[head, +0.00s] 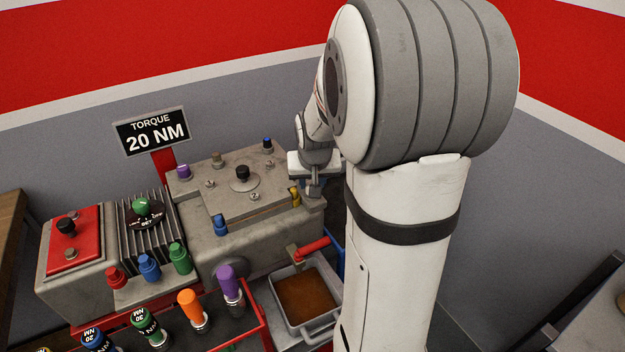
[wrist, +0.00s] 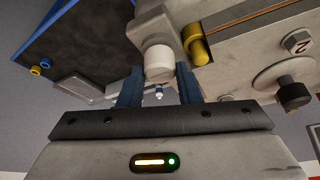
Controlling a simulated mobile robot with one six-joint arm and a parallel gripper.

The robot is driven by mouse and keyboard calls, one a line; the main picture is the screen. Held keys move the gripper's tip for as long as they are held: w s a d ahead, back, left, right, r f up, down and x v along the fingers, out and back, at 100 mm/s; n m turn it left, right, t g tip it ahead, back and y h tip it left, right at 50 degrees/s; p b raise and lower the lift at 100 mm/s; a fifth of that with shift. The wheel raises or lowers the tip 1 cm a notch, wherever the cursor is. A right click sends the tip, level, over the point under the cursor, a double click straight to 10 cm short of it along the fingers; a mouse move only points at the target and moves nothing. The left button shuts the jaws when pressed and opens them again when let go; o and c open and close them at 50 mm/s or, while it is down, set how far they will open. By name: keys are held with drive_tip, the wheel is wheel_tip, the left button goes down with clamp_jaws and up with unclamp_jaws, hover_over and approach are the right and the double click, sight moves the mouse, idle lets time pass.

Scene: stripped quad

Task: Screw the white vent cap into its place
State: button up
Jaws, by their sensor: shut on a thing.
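My gripper (wrist: 158,76) has blue fingers on either side of the white vent cap (wrist: 158,60) and is shut on it. The cap is a short white cylinder with its round end toward the wrist camera. It is at a grey metal corner of the engine block (wrist: 232,66), beside a yellow cap (wrist: 196,46). I cannot tell how deep it sits there. In the head view my gripper (head: 314,188) is at the block's right corner, right of the yellow cap (head: 295,196). The white cap cannot be made out there.
A tray of brown liquid (head: 306,296) and a red handle (head: 312,247) lie below the block's right side. Purple (head: 183,172) and blue (head: 220,225) caps stand on the block. Coloured torque drivers (head: 190,304) stand in front. A sign (head: 152,131) reads 20 NM.

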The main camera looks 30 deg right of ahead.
drive_tip(key=o, duration=1)
drive_tip(key=shift+o, duration=0.2)
drive_tip(key=v, duration=0.7)
drive_tip(key=shift+s+r, duration=0.2)
drive_tip(key=shift+r, duration=0.1)
drive_tip(key=shift+a, duration=0.1)
drive_tip(key=s+a+f+n+g+y, duration=0.1)
drive_tip(key=s+a+n, duration=0.3)
drive_tip(key=s+a, duration=0.8)
drive_tip(key=s, duration=0.4)
drive_tip(key=shift+a+f+g+y, duration=0.3)
drive_tip(key=shift+a, duration=0.05)
